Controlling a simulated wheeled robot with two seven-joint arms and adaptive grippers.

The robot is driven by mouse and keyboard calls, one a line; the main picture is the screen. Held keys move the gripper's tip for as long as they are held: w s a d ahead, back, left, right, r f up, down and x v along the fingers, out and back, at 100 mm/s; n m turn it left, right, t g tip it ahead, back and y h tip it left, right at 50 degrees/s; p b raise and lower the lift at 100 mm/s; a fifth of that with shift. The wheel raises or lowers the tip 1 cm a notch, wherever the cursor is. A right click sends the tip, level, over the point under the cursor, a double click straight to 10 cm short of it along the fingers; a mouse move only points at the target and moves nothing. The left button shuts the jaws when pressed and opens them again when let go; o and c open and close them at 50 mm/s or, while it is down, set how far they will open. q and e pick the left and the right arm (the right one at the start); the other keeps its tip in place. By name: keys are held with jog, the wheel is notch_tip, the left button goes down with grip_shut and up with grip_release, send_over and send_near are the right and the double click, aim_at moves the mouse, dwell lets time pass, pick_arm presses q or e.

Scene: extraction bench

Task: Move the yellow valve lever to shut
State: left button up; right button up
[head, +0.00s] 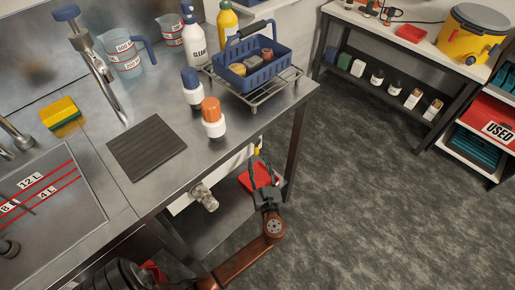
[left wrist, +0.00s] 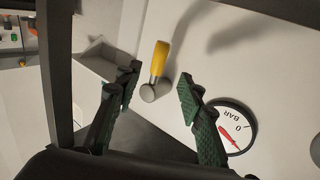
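The yellow valve lever (left wrist: 160,60) shows in the left wrist view on a white panel. It points up from a round grey hub (left wrist: 148,93), leaning slightly right. In the head view only a small yellow bit (head: 257,146) shows under the bench edge, above the gripper. My left gripper (left wrist: 158,78) is open, its two green-padded fingers apart on either side of the lever and hub, with nothing between them gripped. It also shows in the head view (head: 261,170) beside the bench front. My right gripper is not in view.
A round gauge marked BAR (left wrist: 232,126) with a red needle sits right of the lever, close to one finger. A metal fitting (head: 204,196) sticks out from the bench front. A red object (head: 246,180) lies behind my gripper. Grey floor to the right is clear.

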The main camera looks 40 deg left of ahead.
aim_at(257, 151)
pick_arm(q)
jog(key=shift+w+a+r, duration=0.15)
jog(key=shift+w+r, duration=0.05)
jog(key=shift+w, duration=0.15)
jog(key=b+x, duration=0.1)
jog(key=x, duration=0.5)
jog(key=shift+w+a+b, duration=0.3)
jog(key=shift+a, duration=0.15)
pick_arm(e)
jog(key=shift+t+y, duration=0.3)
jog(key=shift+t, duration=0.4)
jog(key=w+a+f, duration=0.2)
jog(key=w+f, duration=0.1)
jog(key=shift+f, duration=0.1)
pick_arm(q)
grip_shut()
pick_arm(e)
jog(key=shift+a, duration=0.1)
